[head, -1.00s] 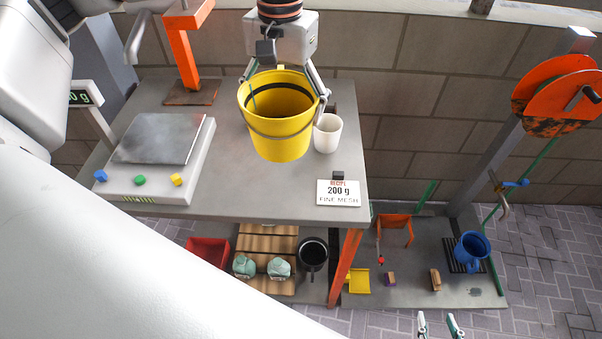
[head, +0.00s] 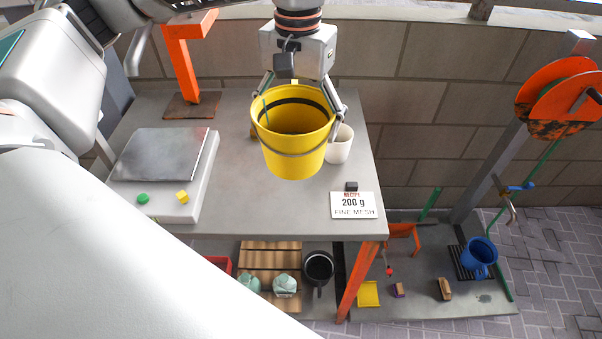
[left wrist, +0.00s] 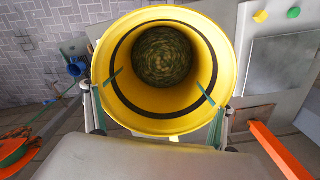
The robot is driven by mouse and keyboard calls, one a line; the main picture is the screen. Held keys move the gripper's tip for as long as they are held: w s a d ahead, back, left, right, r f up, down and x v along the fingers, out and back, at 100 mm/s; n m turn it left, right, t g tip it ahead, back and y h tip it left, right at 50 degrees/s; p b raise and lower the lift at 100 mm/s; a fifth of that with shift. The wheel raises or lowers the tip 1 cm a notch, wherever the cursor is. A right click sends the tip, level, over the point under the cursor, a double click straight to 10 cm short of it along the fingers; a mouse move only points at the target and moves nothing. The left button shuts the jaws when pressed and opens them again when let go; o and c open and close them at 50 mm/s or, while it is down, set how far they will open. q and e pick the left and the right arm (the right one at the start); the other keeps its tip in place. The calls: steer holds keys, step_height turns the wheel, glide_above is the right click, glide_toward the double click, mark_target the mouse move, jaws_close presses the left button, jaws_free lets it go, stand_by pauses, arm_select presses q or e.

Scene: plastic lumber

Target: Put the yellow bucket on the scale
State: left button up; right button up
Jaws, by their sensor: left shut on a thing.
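The yellow bucket (head: 293,160) is upright over the middle of the grey table. My left gripper (head: 298,108) is shut on it, with one finger at each side near the rim. In the left wrist view, the bucket (left wrist: 108,65) is seen from above, with a dark band inside and a mottled green-brown round content at the bottom. The scale (head: 165,155), with a bare metal plate, is to the left of the bucket; it also shows in the left wrist view (left wrist: 283,62). I cannot tell whether the bucket's base touches the table. My right gripper is not in view.
A white cup (head: 341,148) stands close behind the bucket's right side. A recipe card (head: 353,205) is at the front right. Green (head: 143,199) and yellow (head: 182,196) buttons sit on the scale's front. An orange post (head: 182,70) stands behind the scale.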

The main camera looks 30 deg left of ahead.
arm_select(q)
step_height(320, 180, down, 13)
steer(key=shift+f+b, duration=0.1)
steer(key=shift+b, duration=0.4)
steer(key=o, duration=1.6)
